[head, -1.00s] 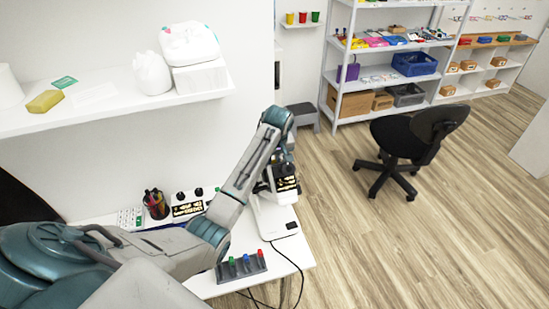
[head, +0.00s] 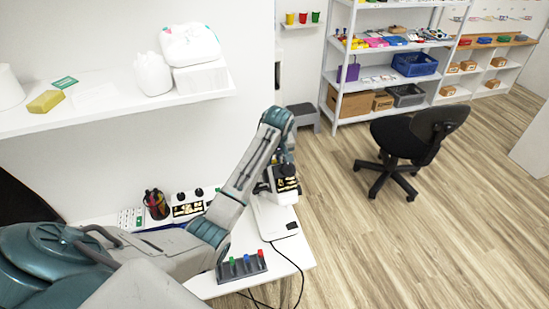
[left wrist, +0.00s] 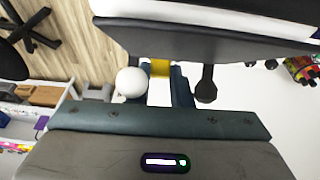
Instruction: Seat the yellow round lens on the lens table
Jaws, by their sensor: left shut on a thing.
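My left gripper (head: 285,178) is at the white optical device (head: 275,220) on the bench. It hides much of the device's upper part. In the left wrist view a small yellow piece (left wrist: 160,68), which looks like the yellow round lens, shows between the teal fingers of that gripper (left wrist: 166,78). The gripper is shut on it. Only part of the piece shows, under a dark plate edge. I cannot make out the lens table clearly, nor whether the lens touches it. My right gripper is not in view.
A grey rack (head: 243,266) with green, blue and red pieces stands at the bench's front. A pen cup (head: 156,204) and a box with dials (head: 187,207) stand behind my arm. A wall shelf (head: 120,100) hangs above. A black chair (head: 410,140) stands on open floor.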

